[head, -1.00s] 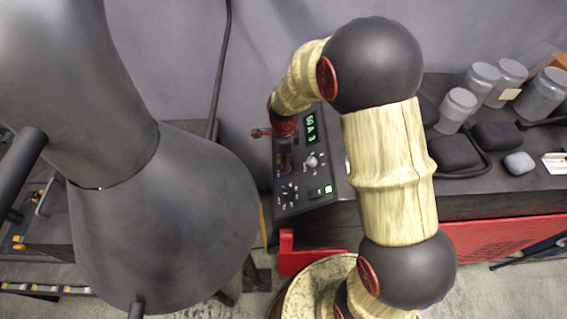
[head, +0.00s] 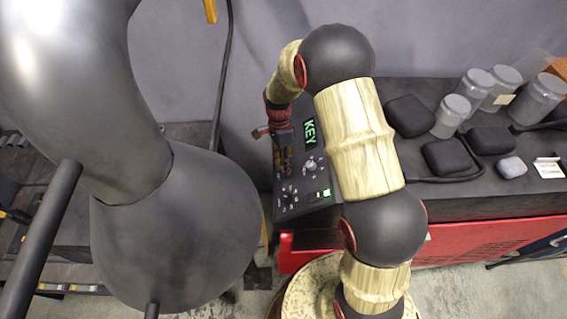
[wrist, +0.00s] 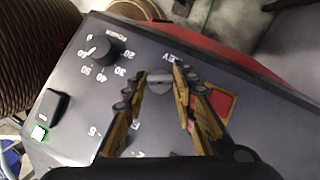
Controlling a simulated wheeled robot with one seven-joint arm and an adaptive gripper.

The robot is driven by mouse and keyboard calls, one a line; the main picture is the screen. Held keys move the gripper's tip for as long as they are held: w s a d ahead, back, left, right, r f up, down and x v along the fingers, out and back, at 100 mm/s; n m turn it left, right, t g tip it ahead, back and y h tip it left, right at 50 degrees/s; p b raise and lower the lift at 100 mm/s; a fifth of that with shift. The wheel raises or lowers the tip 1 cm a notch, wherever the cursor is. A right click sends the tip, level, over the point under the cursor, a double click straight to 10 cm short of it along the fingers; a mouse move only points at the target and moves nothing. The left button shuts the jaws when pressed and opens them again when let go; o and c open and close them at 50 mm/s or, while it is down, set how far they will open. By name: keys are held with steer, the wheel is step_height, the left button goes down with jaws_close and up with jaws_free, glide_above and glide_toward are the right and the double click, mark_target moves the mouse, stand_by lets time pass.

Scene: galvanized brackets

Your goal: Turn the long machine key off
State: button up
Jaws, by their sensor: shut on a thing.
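In the head view my gripper (head: 284,158) is at the panel's left side and hides the key. The key's length and exact turn angle are hard to tell.
A power knob (wrist: 103,52) with a number scale, a black rocker switch (wrist: 57,108) and a lit green lamp (wrist: 39,132) are close by on the panel. A red square (wrist: 222,100) lies beside the right finger. Grey jars (head: 453,115) and black cases stand right of my arm.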

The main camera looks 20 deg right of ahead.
steer(key=n+g, duration=0.1)
steer(key=n+g+p, duration=0.1)
steer(key=n, duration=0.1)
steer(key=n+g+h, duration=0.1)
steer(key=n, duration=0.1)
steer(key=shift+w+a+f+g, duration=0.15)
steer(key=shift+w+f+g, duration=0.05)
steer(key=shift+w+g, duration=0.2)
steer(key=n+g+h, duration=0.1)
steer(key=n, duration=0.3)
steer(key=shift+w+a+f+g+h, duration=0.1)
steer(key=shift+a+f+g+h, duration=0.05)
steer(key=shift+g+h, duration=0.25)
steer(key=shift+n+g+h+b, duration=0.45)
steer(key=shift+n+h, duration=0.15)
steer(key=shift+n, duration=0.4)
steer(key=o, duration=1.1)
steer(key=v, duration=1.2)
steer(key=shift+a, duration=0.1)
